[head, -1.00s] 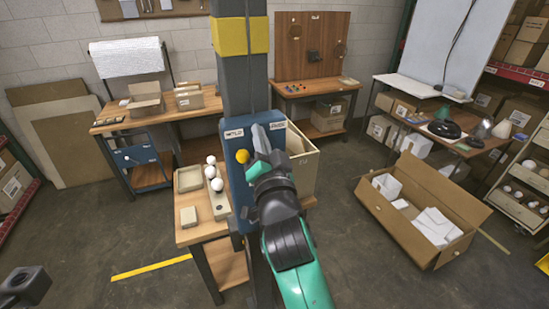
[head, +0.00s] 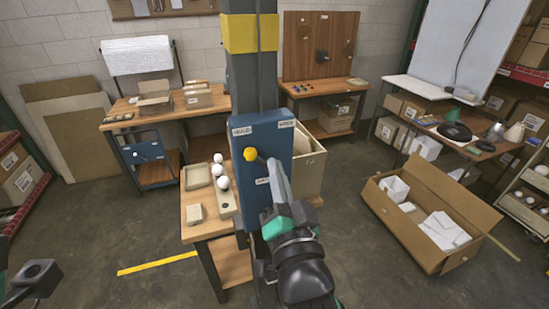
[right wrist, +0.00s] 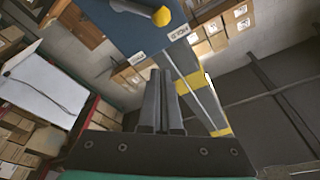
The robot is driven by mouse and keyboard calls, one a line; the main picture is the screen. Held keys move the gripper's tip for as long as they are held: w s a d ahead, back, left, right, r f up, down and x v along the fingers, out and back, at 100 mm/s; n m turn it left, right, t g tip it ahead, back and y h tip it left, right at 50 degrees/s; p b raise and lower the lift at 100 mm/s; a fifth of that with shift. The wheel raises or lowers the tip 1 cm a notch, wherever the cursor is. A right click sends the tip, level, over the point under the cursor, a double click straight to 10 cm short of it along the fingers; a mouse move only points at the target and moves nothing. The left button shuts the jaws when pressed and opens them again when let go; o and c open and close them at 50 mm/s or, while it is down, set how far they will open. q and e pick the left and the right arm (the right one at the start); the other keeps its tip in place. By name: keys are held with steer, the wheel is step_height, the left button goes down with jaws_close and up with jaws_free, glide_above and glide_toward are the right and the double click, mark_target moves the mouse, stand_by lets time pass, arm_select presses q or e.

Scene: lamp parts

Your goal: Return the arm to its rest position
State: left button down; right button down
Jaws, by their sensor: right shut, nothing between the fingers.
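My right gripper (head: 276,170) is shut and empty, in front of a blue panel (head: 266,142) on the column. Its two fingers lie together in the right wrist view (right wrist: 163,98). A lever with a yellow knob (head: 250,154) sticks out from the panel, just left of the fingertips; the knob also shows in the right wrist view (right wrist: 161,17). The fingers appear clear of it. Of my left arm, only a dark part shows at the lower left of the head view; whether it includes the gripper's fingers I cannot tell.
A small wooden table (head: 198,232) beside the column bears white bulbs on a rack (head: 226,203), a tray (head: 197,177) and a small box (head: 196,213). A large open carton (head: 400,240) stands on the floor at right. Floor is free at front left.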

steer(key=shift+d, duration=0.1)
steer(key=s+d+r+m+t+h, duration=0.2)
steer(key=s+d+r+t+h, duration=0.15)
steer(key=d+r, duration=0.9)
steer(key=s+d+r+n+t+y, duration=0.1)
steer(key=s+r+n+t+y, duration=0.1)
steer(key=s+r+n, duration=0.4)
steer(key=s+d+r+n+t+y, duration=0.1)
steer(key=s+r+n+t, duration=0.2)
steer(key=s, duration=0.5)
step_height(320, 180, up, 22)
steer(key=p, duration=2.1)
steer(key=shift+d+r+g+p, duration=0.15)
steer(key=shift+r+g+p, duration=0.05)
steer(key=shift+g+p, duration=0.25)
